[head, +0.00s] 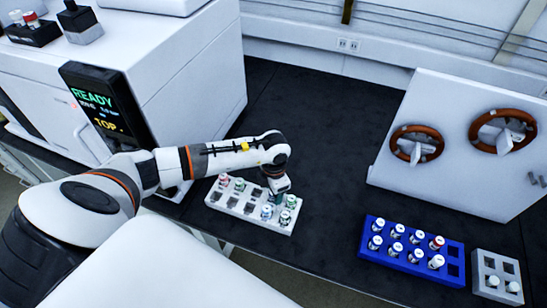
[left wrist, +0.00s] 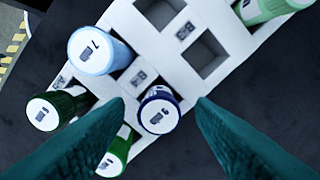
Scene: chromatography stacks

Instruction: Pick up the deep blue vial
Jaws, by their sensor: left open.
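The deep blue vial (left wrist: 158,110) stands in a slot of the white rack (left wrist: 128,25) in the left wrist view. It has a white numbered cap with a dark blue rim. My left gripper (left wrist: 161,103) is open, with one teal finger on each side of the vial in the picture. Whether the fingers are level with the vial or above it I cannot tell. In the head view my left gripper (head: 278,187) is over the right part of the white rack (head: 240,213), and I cannot make out the deep blue vial there. My right gripper is not in view.
A light blue vial (left wrist: 92,52) and green vials (left wrist: 50,110) stand close around it. A blue rack (head: 400,262) of several vials and a small grey rack (head: 484,265) stand to the right. A white machine (head: 195,75) stands behind left. Dark table between is clear.

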